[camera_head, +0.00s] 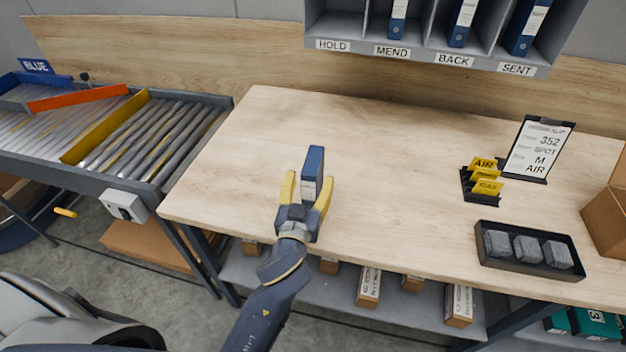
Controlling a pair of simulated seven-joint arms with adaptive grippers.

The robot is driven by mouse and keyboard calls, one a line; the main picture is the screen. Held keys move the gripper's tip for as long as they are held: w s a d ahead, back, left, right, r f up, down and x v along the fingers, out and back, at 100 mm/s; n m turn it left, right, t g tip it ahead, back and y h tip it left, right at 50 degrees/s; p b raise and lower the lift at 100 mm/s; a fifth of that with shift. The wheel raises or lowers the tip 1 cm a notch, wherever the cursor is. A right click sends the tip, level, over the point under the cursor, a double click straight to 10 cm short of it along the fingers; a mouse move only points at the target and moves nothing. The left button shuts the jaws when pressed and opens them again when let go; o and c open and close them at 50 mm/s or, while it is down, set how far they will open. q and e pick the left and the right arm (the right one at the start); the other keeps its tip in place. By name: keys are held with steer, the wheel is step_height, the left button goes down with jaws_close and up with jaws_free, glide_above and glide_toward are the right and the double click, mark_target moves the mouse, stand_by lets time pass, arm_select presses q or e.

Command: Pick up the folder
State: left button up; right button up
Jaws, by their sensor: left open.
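My left gripper (306,190) is open, with one yellow-tipped finger on each side of the folder's lower part. I cannot tell whether the fingers touch it. The folder's lower end is partly hidden by the gripper. My right gripper is not in view. More blue folders (461,22) stand in the grey shelf above.
The grey shelf (430,60) has slots labelled HOLD, MEND, BACK and SENT. At right are a black tray (530,273) of grey blocks, yellow cards (484,178), a sign (538,148) and a cardboard box (607,215). A roller conveyor (150,140) stands left. The table's middle is clear.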

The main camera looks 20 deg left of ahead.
arm_select(q)
steer(key=shift+w+a, duration=0.15)
steer(key=shift+w, duration=1)
steer(key=shift+w+a, duration=0.1)
steer(key=shift+w, duration=1)
jaws_close()
